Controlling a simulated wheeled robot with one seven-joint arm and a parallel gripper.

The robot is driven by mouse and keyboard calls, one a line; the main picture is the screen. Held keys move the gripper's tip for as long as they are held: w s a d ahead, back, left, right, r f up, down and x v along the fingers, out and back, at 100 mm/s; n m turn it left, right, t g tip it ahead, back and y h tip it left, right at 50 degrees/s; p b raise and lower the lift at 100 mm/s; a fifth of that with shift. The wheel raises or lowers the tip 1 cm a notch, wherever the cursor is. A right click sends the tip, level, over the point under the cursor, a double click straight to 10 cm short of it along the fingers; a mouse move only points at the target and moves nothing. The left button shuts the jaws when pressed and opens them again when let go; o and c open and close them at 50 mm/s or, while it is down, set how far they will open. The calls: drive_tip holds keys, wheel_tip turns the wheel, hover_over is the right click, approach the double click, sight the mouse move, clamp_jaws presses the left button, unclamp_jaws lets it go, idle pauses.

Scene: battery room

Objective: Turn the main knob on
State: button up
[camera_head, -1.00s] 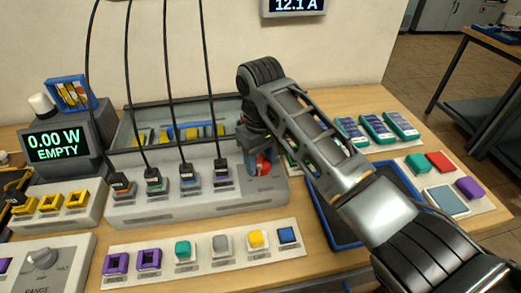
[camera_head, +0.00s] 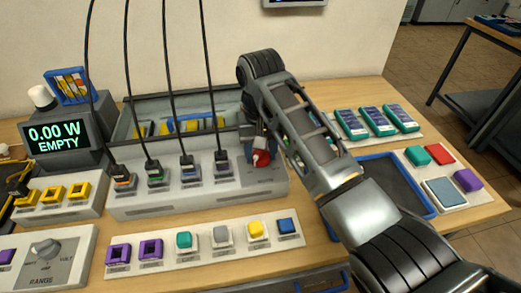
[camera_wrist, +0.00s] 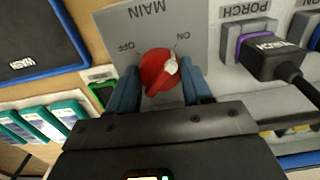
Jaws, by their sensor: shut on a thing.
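The main knob is red with a white pointer mark (camera_wrist: 158,72). It sits on a grey panel (camera_wrist: 150,22) lettered MAIN, with OFF on the left and ON on the right in the wrist view. The white mark is on the knob's right side, towards the ON side. In the head view the knob (camera_head: 261,159) shows at the right end of the grey power strip (camera_head: 150,207), partly hidden by my wrist. My gripper (camera_wrist: 160,85) has its blue fingers either side of the knob and is shut on it.
A display (camera_head: 55,136) reads 0.00 W EMPTY. Plugs with black cables stand in the strip, left of the knob; the purple plug (camera_head: 222,163) is nearest. A blue-rimmed tray (camera_head: 428,209) and teal packs (camera_head: 379,121) lie to the right. A row of coloured blocks is in front.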

drive_tip(key=o, duration=1)
drive_tip(key=shift+o, duration=0.2)
drive_tip(key=shift+r, duration=0.15)
wheel_tip(320, 180, up, 6)
drive_tip(key=shift+w+r, duration=0.1)
drive_tip(key=shift+w, duration=0.05)
drive_tip(key=shift+r, duration=0.65)
